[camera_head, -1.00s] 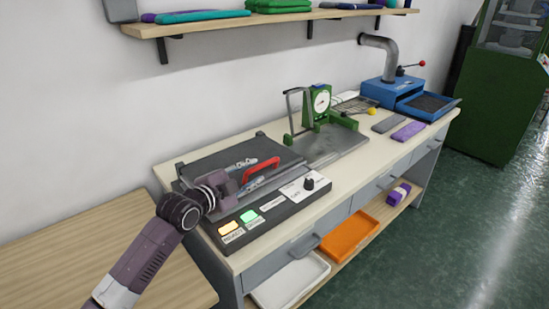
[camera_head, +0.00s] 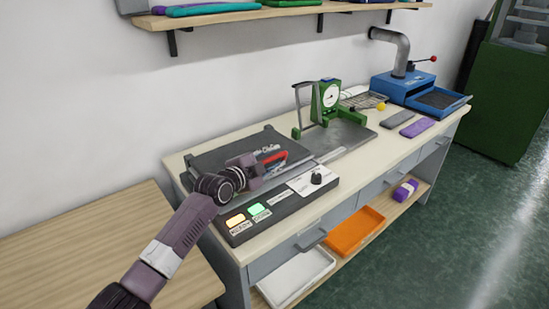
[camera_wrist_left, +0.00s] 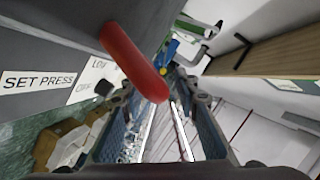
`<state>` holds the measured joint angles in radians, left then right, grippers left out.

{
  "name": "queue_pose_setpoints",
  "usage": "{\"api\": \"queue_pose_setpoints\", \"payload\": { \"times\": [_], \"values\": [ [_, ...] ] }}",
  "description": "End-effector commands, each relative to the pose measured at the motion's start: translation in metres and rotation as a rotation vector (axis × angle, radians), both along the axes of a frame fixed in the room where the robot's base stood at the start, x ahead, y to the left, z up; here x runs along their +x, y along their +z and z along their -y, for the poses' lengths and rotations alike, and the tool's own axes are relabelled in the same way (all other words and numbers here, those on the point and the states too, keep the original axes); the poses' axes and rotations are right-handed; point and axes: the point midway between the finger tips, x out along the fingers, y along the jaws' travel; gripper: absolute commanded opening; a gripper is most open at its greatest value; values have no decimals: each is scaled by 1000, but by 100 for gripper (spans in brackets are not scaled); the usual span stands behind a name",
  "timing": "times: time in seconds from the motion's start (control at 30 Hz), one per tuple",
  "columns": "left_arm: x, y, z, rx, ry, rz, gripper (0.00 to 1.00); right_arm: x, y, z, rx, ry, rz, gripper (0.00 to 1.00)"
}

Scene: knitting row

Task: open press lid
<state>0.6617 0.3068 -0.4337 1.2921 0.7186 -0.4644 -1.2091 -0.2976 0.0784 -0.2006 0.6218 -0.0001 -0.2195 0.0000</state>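The press is a dark flat plate (camera_head: 215,155) at the near end of the bench, its lid lying flat. Its red handle (camera_head: 274,157) is partly hidden by my left gripper (camera_head: 272,161) in the head view. In the left wrist view the red handle (camera_wrist_left: 135,62) slants down from upper left, its near end close to the space between the fingertips. My left gripper's fingers (camera_wrist_left: 160,92) stand apart there, with no visible grip on the handle. Whether they touch it is unclear. My right gripper is not in view.
A control panel (camera_head: 285,204) with lit orange and green buttons and a black knob lies along the front. A green gauge device (camera_head: 328,103) and a blue machine (camera_head: 405,88) stand farther along. A shelf (camera_head: 230,20) hangs above. Orange (camera_head: 353,232) and white trays sit below.

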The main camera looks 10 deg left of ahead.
Motion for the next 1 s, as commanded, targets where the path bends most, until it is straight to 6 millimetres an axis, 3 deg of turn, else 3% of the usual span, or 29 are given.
{"api": "queue_pose_setpoints", "payload": {
  "times": [0.17,0.47,1.0],
  "values": [
    [0,0,0,0,0,0,29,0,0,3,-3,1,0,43],
    [0,0,0,0,0,0,0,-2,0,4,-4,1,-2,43],
    [1,8,-2,-20,1,-16,0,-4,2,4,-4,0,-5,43]
  ]
}}
